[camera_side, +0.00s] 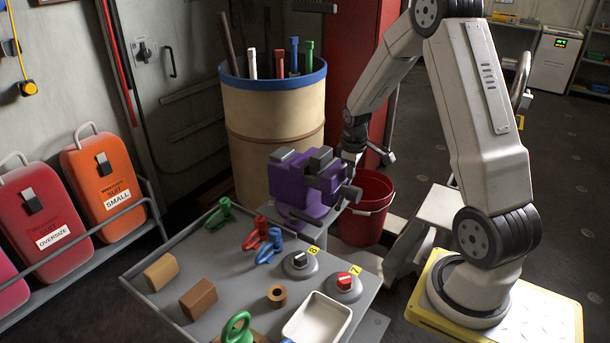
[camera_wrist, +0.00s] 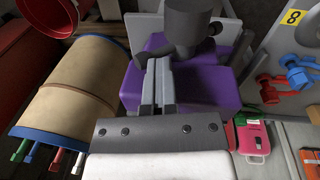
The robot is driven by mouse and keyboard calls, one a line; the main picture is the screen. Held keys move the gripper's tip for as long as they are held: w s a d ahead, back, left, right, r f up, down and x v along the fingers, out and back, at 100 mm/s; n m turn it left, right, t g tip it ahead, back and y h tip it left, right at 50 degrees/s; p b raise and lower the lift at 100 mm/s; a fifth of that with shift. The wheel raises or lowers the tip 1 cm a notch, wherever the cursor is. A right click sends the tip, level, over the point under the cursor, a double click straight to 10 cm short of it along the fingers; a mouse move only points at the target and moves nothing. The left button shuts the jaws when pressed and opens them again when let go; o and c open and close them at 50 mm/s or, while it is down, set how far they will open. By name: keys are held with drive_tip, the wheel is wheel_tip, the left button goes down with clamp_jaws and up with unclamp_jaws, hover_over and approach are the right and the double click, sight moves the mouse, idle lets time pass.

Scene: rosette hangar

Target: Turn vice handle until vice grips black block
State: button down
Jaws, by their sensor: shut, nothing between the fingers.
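The purple vice (camera_side: 295,190) stands at the far edge of the grey table, and its purple body (camera_wrist: 225,90) also shows in the wrist view. A dark block (camera_side: 320,160) sits at the top of the vice; I cannot tell whether the jaws touch it. A dark screw end (camera_side: 350,194), apparently part of the vice handle, sticks out on the right. In the wrist view, a dark round handle part (camera_wrist: 186,22) stands just beyond my gripper (camera_wrist: 159,64). My gripper is shut and empty, its fingertips close to this part; contact is unclear.
The grey table (camera_side: 225,265) holds coloured clamps, wooden blocks, a white tray (camera_side: 318,317) and two knobs. A tan barrel (camera_side: 270,115) with tools stands behind the vice. A red bucket (camera_side: 370,210) stands on the floor behind it. Orange and red suit cases line the left.

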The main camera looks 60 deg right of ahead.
sight(355, 188)
drive_tip(key=shift+d+f+y, duration=0.2)
drive_tip(key=shift+d+y, duration=0.2)
drive_tip(key=shift+y, duration=0.3)
drive_tip(key=shift+d+f+y, duration=0.2)
drive_tip(key=shift+d+y, duration=0.2)
drive_tip(key=shift+y, duration=0.3)
drive_tip(key=shift+d+f+y, duration=1.2)
drive_tip(key=shift+f+y, duration=2.6)
drive_tip(key=shift+y, duration=0.2)
drive_tip(key=a+f+y, duration=0.3)
drive_tip(key=a+y, duration=0.2)
drive_tip(key=y, duration=0.2)
drive_tip(key=shift+f+m, duration=0.3)
drive_tip(key=shift+f, duration=0.1)
drive_tip(key=shift+y, duration=0.3)
drive_tip(key=shift+d+r, duration=0.1)
